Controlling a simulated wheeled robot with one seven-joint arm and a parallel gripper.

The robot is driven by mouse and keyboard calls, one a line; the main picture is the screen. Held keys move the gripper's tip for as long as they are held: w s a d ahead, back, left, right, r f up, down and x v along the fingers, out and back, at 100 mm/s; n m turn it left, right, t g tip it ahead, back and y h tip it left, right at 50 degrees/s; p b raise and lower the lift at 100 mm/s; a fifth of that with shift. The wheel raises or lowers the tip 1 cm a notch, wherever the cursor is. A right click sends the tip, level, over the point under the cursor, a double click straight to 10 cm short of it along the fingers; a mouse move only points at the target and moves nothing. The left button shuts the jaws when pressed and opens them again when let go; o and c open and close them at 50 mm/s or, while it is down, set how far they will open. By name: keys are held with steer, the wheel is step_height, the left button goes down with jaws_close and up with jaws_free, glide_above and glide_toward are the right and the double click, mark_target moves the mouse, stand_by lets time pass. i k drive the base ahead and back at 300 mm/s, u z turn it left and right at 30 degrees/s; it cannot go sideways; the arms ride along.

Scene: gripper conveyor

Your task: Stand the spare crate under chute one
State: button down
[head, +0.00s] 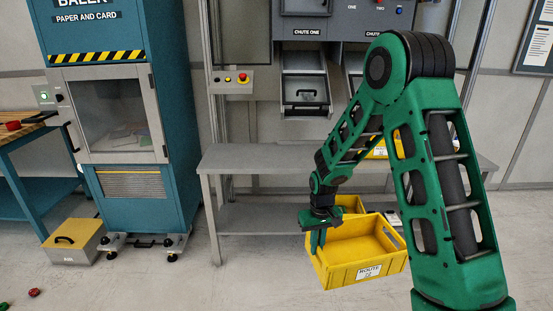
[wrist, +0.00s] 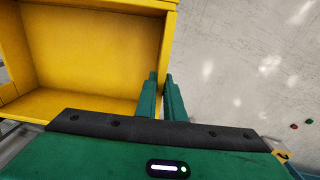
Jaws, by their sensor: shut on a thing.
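A yellow crate (head: 352,274) with a white label hangs in front of the grey bench, gripped at its left wall. My gripper (head: 318,240) is shut on that wall. In the wrist view my gripper's fingers (wrist: 162,97) straddle the wall, and the crate (wrist: 90,60) looks empty in the part that shows. Chute one (head: 305,91), a grey chute with a black handle under its CHUTE ONE sign, is above the left part of the bench. The bench top (head: 255,157) below it is bare there.
Another yellow crate (head: 378,152) is on the bench farther right, partly behind my arm. A further yellow crate (head: 351,203) shows behind the held one. The blue baler (head: 125,120) stands left, with a yellow-topped box (head: 75,240) on the floor beside it.

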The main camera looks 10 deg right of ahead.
mark_target(306, 153)
steer(key=u, duration=0.15)
steer(key=i, duration=0.85)
